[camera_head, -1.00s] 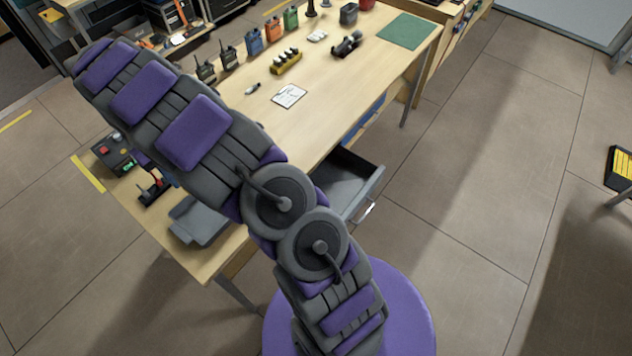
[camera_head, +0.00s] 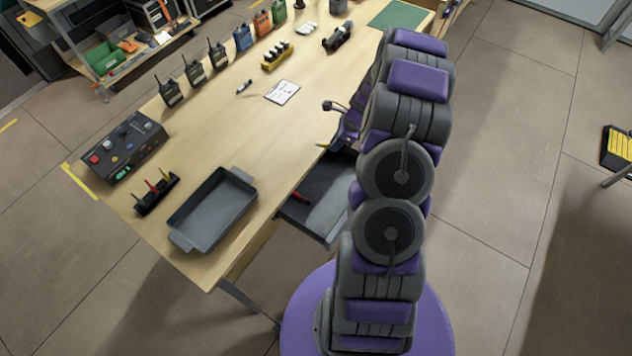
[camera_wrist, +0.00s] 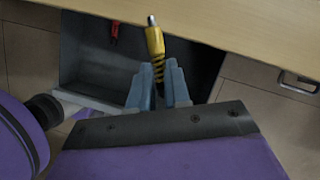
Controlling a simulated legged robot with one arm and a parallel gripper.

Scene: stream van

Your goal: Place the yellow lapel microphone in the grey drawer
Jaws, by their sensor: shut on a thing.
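My gripper (camera_wrist: 159,88) is shut on the yellow lapel microphone (camera_wrist: 155,44), with its silver tip pointing away and its dark coiled part between the blue-grey fingers. The grey drawer (camera_head: 322,181) is open at the table's near side. In the wrist view the drawer (camera_wrist: 85,62) lies beneath and around the gripper, and the microphone is held above it, near the table edge. In the head view my arm hides most of the gripper and part of the drawer; only a small yellow end of the microphone (camera_head: 322,145) shows.
A red item (camera_head: 300,197) lies inside the drawer. On the table (camera_head: 200,125) stand a grey tray (camera_head: 215,209), a control box (camera_head: 124,149), a black holder with colored pieces (camera_head: 155,193), a white card (camera_head: 282,91) and several radios. The tabletop's edge overhangs the drawer's far side.

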